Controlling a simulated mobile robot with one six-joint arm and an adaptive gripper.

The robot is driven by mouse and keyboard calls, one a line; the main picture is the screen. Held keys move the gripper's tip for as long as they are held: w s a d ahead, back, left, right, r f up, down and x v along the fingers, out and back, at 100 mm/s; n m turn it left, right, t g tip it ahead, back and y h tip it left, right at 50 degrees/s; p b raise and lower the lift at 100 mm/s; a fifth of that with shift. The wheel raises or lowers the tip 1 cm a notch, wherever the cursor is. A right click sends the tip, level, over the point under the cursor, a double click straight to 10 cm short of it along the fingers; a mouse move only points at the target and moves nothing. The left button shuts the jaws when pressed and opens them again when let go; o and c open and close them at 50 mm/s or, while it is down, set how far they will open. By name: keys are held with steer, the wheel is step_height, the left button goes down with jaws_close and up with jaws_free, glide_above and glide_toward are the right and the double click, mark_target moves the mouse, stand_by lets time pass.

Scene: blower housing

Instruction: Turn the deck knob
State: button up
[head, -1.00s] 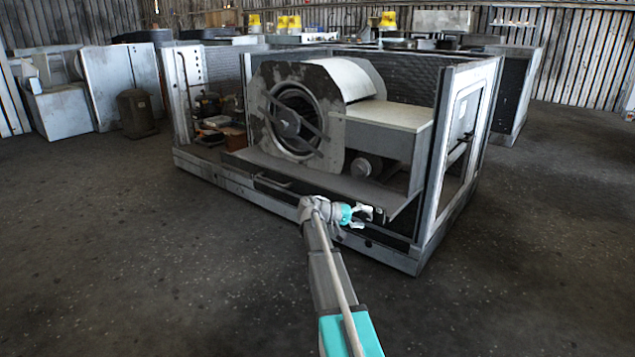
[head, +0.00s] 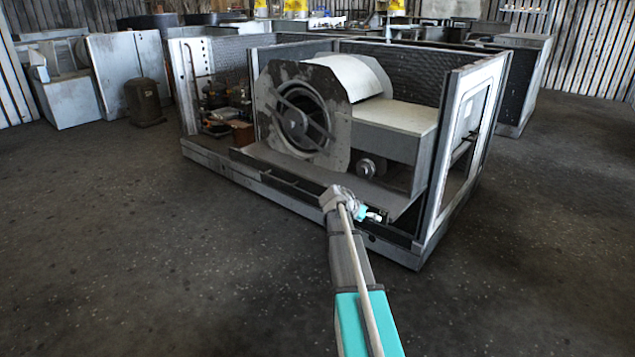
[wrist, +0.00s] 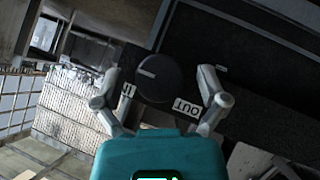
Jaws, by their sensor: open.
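The deck knob (wrist: 158,78) is a round black knob with a pale pointer line, on a dark panel (wrist: 225,65). In the wrist view a label ending in N (wrist: 127,89) is on its left and an OUT label (wrist: 185,107) on its lower right. My gripper (wrist: 163,82) is open, one finger on each side of the knob in that view. I see no clear contact, and the depth between fingers and knob is hard to tell. In the head view my gripper (head: 369,213) is at the housing's front right edge; the knob cannot be made out there.
The open blower housing (head: 412,251) stands ahead, with its fan wheel (head: 296,122) and a metal deck inside. A framed side panel (head: 466,140) rises at its right. Open concrete floor (head: 130,240) lies left and in front. Cabinets (head: 125,72) stand at the back left.

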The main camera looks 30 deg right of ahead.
steer(key=shift+s+r+m+t+y+p, duration=0.15)
steer(key=shift+m+t+y+p, duration=0.3)
steer(key=shift+t, duration=0.45)
steer(key=s+a+r+n+y+p, duration=0.2)
steer(key=s+a+r+p, duration=0.1)
steer(key=a+r+p, duration=0.7)
steer(key=s+a+r+n+y+p, duration=0.2)
steer(key=s+a+r+p, duration=0.1)
steer(key=a+r+p, duration=0.8)
steer(key=a+p, duration=0.1)
steer(key=p, duration=0.2)
steer(key=shift+a, duration=0.4)
stand_by(0.4)
steer(key=s+a+f+n+g+y+p, duration=0.1)
steer(key=s+a+n+y, duration=0.3)
steer(key=a, duration=0.6)
steer(key=s+a+n+g+y, duration=0.1)
steer(key=s+a+n, duration=0.5)
steer(key=a, duration=0.4)
step_height(320, 180, up, 23)
steer(key=m+p, duration=0.1)
steer(key=p, duration=2.2)
steer(key=shift+s+f, duration=0.2)
